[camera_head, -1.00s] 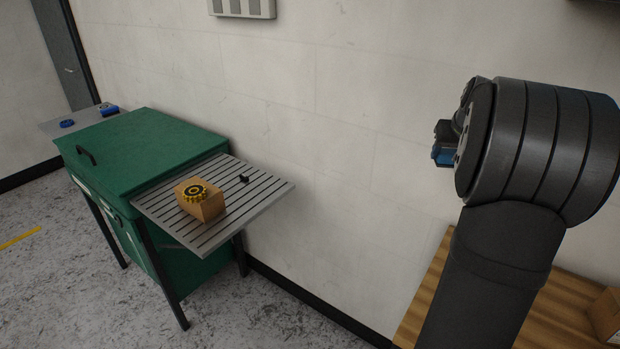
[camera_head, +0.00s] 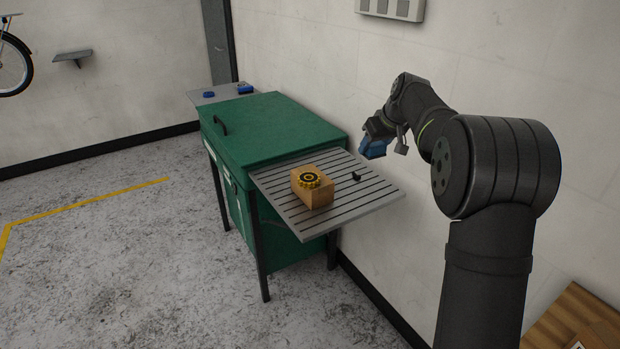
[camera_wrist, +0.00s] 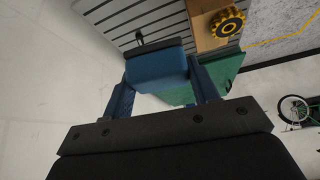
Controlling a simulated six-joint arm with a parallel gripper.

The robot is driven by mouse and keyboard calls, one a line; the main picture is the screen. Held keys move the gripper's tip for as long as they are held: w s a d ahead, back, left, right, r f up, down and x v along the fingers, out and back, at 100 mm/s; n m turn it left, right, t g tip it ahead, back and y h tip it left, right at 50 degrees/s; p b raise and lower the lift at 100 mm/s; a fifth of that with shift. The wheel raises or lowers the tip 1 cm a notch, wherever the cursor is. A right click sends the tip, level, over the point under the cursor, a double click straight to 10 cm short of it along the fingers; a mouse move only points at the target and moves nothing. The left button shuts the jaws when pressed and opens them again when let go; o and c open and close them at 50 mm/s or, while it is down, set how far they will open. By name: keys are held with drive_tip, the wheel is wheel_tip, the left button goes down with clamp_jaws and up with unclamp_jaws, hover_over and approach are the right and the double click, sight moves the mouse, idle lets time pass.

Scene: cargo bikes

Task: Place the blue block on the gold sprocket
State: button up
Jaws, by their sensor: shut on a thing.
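The gold sprocket (camera_head: 310,178) lies on top of a wooden block (camera_head: 313,191) on the slatted side shelf of a green cabinet. It also shows at the top right of the wrist view (camera_wrist: 227,21). My gripper (camera_head: 376,141) is shut on the blue block (camera_head: 374,149) and holds it in the air near the wall, to the right of and apart from the sprocket. In the wrist view the blue block (camera_wrist: 157,71) sits between the two fingers (camera_wrist: 164,88).
The slatted shelf (camera_head: 352,208) has a small black part (camera_head: 356,176) on it. The green cabinet (camera_head: 270,127) stands to the left. Blue items (camera_head: 245,89) lie on its far shelf. The wall (camera_head: 330,60) is close behind my gripper. A wooden bench top (camera_head: 560,325) is at lower right.

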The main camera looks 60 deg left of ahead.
drive_tip(key=s+a+n, duration=0.1)
drive_tip(key=s+a, duration=0.4)
drive_tip(key=s, duration=0.1)
hover_over(306, 174)
drive_tip(key=d, duration=0.2)
drive_tip(key=shift+g, duration=0.3)
wheel_tip(306, 174, down, 7)
drive_tip(key=shift+r, duration=0.2)
drive_tip(key=shift+f, duration=2)
drive_tip(key=shift+f, duration=0.1)
drive_tip(key=o, duration=1)
